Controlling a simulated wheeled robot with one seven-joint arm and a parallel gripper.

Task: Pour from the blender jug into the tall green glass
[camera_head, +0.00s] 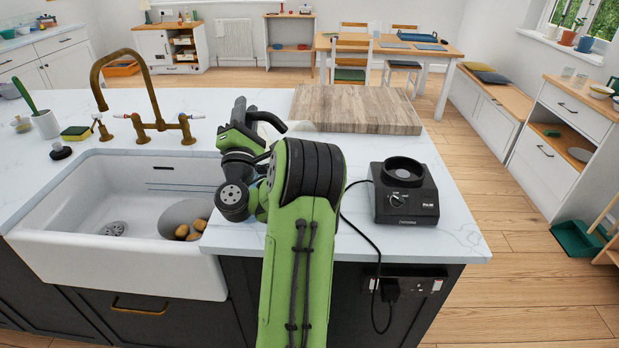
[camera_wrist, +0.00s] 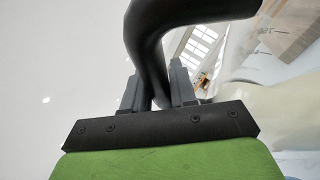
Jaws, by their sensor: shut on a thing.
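My gripper (camera_wrist: 155,78) is shut on the black curved handle (camera_wrist: 148,40) of the blender jug, with one grey finger on each side. In the wrist view a clear, pale surface and a cream-coloured mass (camera_wrist: 285,115) lie right of the handle, apparently the jug and its contents. In the head view my arm hides most of the gripper and jug; a black curved piece (camera_head: 268,117), likely the handle, shows above the counter. I cannot tell how far the jug is tilted. The tall green glass is not visible in either view.
The black blender base (camera_head: 405,192) stands without a jug at the counter's right, its cable running to a front socket. A wooden board (camera_head: 355,108) lies behind. The white sink (camera_head: 120,205) with a brass tap (camera_head: 150,75) is at left, brown lumps (camera_head: 190,231) inside.

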